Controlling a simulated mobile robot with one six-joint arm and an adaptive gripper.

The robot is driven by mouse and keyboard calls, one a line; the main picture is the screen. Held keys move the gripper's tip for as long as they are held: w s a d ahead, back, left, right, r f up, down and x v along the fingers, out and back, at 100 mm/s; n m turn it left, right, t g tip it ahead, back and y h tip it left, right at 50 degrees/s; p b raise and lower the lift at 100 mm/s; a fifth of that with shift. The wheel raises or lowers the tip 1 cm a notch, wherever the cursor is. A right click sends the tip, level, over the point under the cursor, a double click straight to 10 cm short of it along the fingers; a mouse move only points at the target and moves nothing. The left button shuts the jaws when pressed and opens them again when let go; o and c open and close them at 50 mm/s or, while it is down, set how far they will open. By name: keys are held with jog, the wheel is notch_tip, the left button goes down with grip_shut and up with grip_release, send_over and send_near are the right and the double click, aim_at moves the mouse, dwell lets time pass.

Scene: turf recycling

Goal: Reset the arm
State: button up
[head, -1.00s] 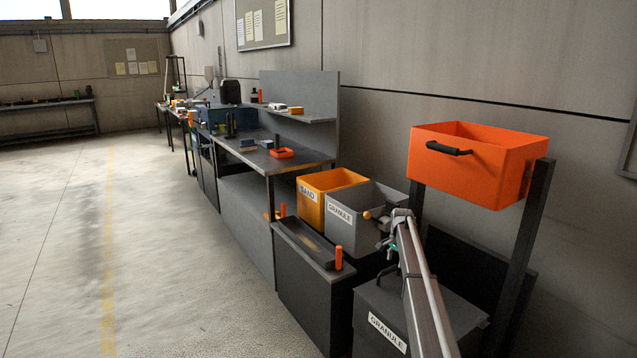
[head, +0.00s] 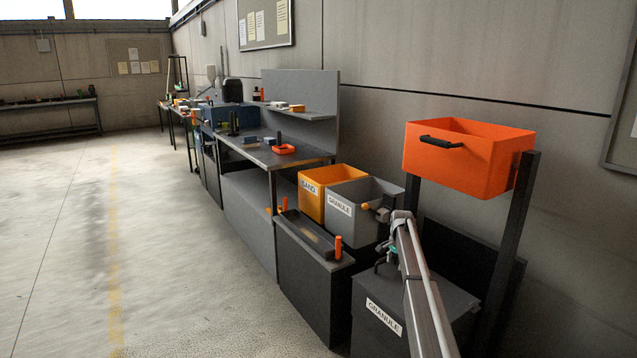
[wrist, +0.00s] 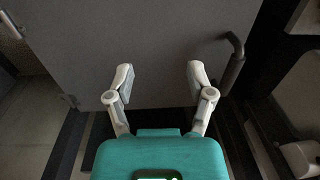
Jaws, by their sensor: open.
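My gripper (wrist: 159,84) is open in the wrist view, with its two pale fingers apart and nothing between them. Below them is its teal body. The fingers are over a flat grey panel (wrist: 140,45), with a dark curved handle (wrist: 234,62) to their right. In the head view my arm reaches in from the bottom right. My gripper is small there, hanging in front of the grey granule bin and above the dark granule cabinet (head: 440,300); whether it touches anything cannot be told.
An orange bin (head: 455,165) stands on dark posts at right. A yellow sand bin (head: 313,200) and a grey granule bin (head: 345,228) sit behind a dark low cabinet (head: 310,290). A workbench (head: 250,157) runs along the wall. The floor (head: 160,240) at left is clear.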

jog(key=s+a+f+n+b, duration=0.3)
jog(key=s+a+n, duration=0.1)
jog(key=s, duration=1.3)
jog(key=s+a+f+n+b, duration=0.3)
jog(key=s+a, duration=0.1)
jog(key=s, duration=1.4)
jog(key=s+a+f+n+b, duration=0.3)
jog(key=s+a+n, duration=0.15)
jog(key=s, duration=1.25)
notch_tip(320, 180, up, 28)
jog(key=p, duration=2.8)
jog(key=shift+w+r, duration=0.15)
jog(key=shift+r, duration=0.05)
